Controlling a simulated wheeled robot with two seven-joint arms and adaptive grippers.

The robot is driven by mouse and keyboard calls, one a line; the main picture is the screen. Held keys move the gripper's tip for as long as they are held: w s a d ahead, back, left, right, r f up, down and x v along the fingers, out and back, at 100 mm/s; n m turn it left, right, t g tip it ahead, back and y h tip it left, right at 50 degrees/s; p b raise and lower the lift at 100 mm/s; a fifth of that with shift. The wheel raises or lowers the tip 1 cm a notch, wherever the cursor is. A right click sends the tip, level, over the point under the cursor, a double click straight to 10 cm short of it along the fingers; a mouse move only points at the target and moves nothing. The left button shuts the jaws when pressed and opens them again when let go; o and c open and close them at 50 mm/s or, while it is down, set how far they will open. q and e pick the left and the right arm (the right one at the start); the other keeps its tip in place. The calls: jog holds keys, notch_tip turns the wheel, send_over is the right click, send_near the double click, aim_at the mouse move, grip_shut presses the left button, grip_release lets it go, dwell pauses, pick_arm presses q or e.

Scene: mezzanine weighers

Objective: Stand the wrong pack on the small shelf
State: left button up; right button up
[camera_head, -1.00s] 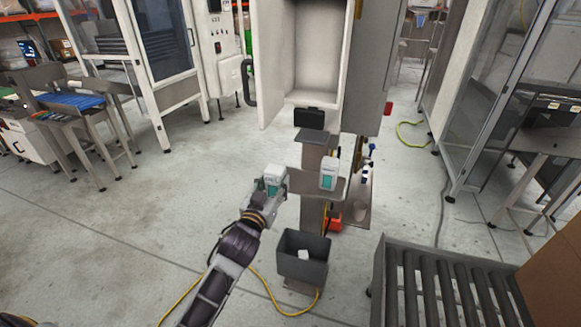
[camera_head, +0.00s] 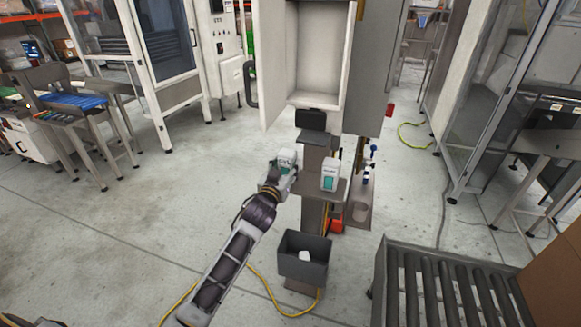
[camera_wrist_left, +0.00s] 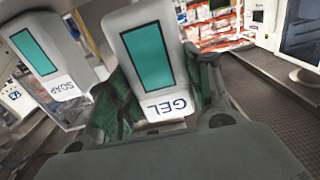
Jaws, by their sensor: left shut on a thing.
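My left gripper (camera_head: 281,173) is shut on a white pack with a green panel (camera_head: 287,158). In the left wrist view this pack (camera_wrist_left: 157,62) reads GEL and sits between the fingers of the left gripper (camera_wrist_left: 155,105). A second white pack with a green panel (camera_head: 329,177) stands upright on a grey metal shelf plate (camera_head: 314,188), to the right of the held one. In the left wrist view the second pack (camera_wrist_left: 45,55) reads SOAP. I cannot tell whether the held pack touches the plate. My right gripper is not in view.
A small upper plate (camera_head: 314,137) juts from the same post, below a tall white open cabinet (camera_head: 317,60). A dark grey bin (camera_head: 304,262) with a white item inside is below. A roller conveyor (camera_head: 440,290) stands at the lower right.

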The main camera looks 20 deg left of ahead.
aim_at(291, 166)
pick_arm(q)
jog(key=w, duration=0.3)
jog(key=shift+w+r, duration=0.1)
jog(key=shift+w, duration=1)
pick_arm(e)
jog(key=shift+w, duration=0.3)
pick_arm(q)
jog(key=shift+f, duration=1.45)
jog(key=shift+f+b, duration=0.25)
jog(key=shift+b, duration=0.05)
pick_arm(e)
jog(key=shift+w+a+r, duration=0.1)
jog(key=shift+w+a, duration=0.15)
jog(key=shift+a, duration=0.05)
pick_arm(q)
jog(key=shift+f, duration=0.2)
